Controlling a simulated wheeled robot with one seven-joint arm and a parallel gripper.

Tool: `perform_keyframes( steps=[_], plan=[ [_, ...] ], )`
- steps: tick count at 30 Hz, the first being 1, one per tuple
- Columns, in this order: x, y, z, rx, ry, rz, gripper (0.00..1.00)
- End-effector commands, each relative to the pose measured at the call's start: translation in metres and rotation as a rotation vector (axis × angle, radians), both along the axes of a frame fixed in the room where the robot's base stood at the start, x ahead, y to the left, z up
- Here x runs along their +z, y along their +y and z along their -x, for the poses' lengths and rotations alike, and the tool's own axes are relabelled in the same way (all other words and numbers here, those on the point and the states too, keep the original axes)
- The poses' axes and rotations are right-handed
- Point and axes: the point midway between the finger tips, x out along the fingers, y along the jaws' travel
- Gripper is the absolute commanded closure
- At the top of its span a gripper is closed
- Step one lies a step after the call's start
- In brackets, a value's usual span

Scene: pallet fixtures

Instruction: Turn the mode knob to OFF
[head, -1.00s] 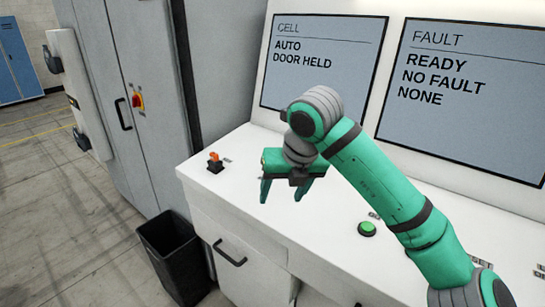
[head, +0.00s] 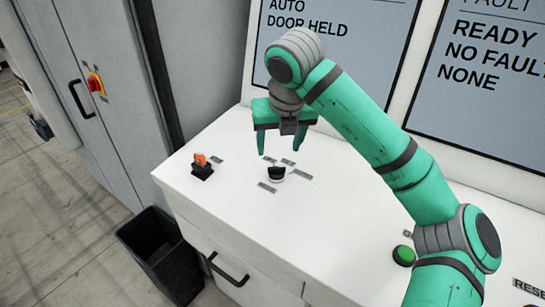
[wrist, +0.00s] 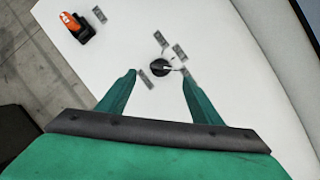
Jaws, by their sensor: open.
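The mode knob (head: 276,174) is a small black round knob on the white console top, with several small grey label plates around it. In the wrist view the knob (wrist: 159,67) shows a pale pointer line and lies just beyond the fingertips, between their lines. The label lettering is too small to read. My gripper (head: 282,148) is open and empty, pointing down above and slightly behind the knob, apart from it. In the wrist view both green fingers of my gripper (wrist: 160,73) are spread.
An orange switch on a black base (head: 202,166) stands left of the knob on the console (head: 225,205). A green button (head: 403,255) is at the right. Screens (head: 335,50) stand behind. A black bin (head: 160,255) is on the floor beside the console.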

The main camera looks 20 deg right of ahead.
Motion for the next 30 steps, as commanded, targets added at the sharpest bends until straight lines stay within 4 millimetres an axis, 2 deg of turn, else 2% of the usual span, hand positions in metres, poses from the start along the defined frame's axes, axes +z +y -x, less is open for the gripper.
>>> perform_keyframes(
  steps=[9,15,21,30],
  plan=[
    [-0.051,-0.003,-0.020,-0.001,0.002,-0.003,0.41],
    [-0.077,-0.003,-0.031,0.000,0.002,-0.003,0.41],
    [-0.088,-0.004,-0.036,0.002,0.000,-0.001,0.41],
    [-0.090,-0.004,-0.037,0.001,0.000,-0.001,0.41]
  ],
)
